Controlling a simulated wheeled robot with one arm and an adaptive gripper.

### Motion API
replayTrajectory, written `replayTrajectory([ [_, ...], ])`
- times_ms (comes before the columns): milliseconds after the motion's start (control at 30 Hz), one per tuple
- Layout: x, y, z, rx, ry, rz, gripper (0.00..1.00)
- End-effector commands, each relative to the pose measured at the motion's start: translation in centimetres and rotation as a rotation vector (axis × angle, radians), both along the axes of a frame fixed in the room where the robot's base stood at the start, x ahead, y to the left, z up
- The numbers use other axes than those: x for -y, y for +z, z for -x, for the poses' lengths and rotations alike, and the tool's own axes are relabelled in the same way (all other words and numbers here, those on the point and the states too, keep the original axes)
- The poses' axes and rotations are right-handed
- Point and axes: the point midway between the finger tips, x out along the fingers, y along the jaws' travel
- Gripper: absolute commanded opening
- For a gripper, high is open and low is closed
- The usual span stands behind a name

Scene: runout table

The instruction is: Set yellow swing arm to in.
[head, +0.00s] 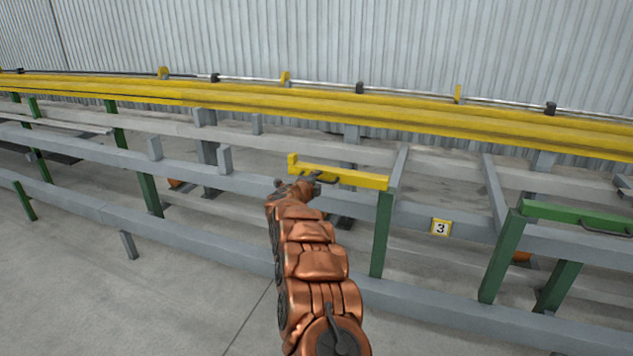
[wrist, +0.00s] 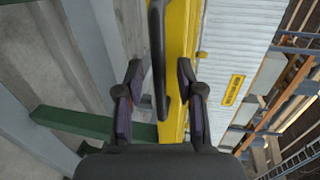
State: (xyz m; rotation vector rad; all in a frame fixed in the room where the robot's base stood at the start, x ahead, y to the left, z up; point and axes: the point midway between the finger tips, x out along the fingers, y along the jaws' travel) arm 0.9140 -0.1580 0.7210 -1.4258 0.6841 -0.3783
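The yellow swing arm (head: 345,177) lies along the grey rail in the head view, its right end at a green post (head: 382,235) and its left end turned up. A dark handle is on its near side. In the wrist view the swing arm (wrist: 178,35) runs up the middle with the black handle (wrist: 158,50) beside it. My gripper (wrist: 159,75) is open, one finger on each side of the handle, with gaps. In the head view my gripper (head: 312,181) is at the swing arm's left half; its fingers are hard to make out.
A green swing arm (head: 575,215) is at the right on another green post. A number 3 plate (head: 440,227) sits on the grey rail between them. A long yellow beam (head: 420,110) runs behind. Grey rails (head: 180,235) cross in front; bare floor shows at lower left.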

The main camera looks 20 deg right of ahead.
Motion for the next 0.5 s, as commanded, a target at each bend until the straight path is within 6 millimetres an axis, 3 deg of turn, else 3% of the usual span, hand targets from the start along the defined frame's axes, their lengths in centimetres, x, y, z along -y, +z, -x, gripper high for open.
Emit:
replayTrajectory([
  [500,-2.8,0.7,3.3,-0.004,0.0,-0.001,0.37],
])
